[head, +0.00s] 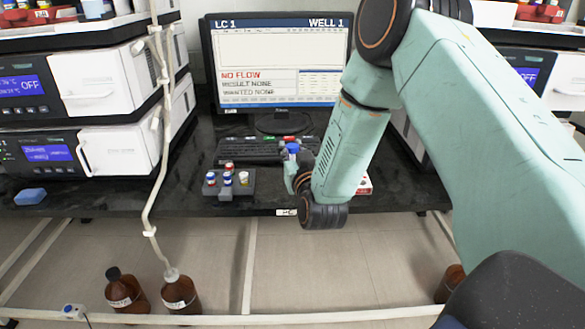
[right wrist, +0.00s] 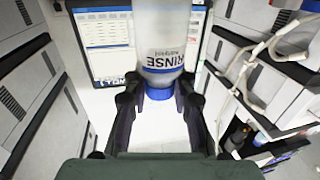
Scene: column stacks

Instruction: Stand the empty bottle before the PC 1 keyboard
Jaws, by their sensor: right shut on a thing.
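The keyboard (head: 255,151) lies on the dark bench before a monitor (head: 278,60) headed LC 1. My right gripper (head: 292,172) is just in front of the keyboard's right part. It is shut on a bottle, whose blue cap (head: 292,147) shows above the fingers. In the right wrist view, the bottle (right wrist: 168,45) is pale, with a label reading RINSE, and its blue cap (right wrist: 160,92) is between the fingers (right wrist: 158,105). In the head view the gripper and arm hide most of the bottle, so I cannot tell whether its base touches the bench. My left gripper is out of view.
A grey rack (head: 229,184) with several vials stands left of the gripper near the bench's front edge. A red-and-white item (head: 365,184) is partly hidden behind my right arm. Instruments (head: 110,150) flank the monitor. Brown bottles (head: 181,292) stand below, and a tube hangs into one.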

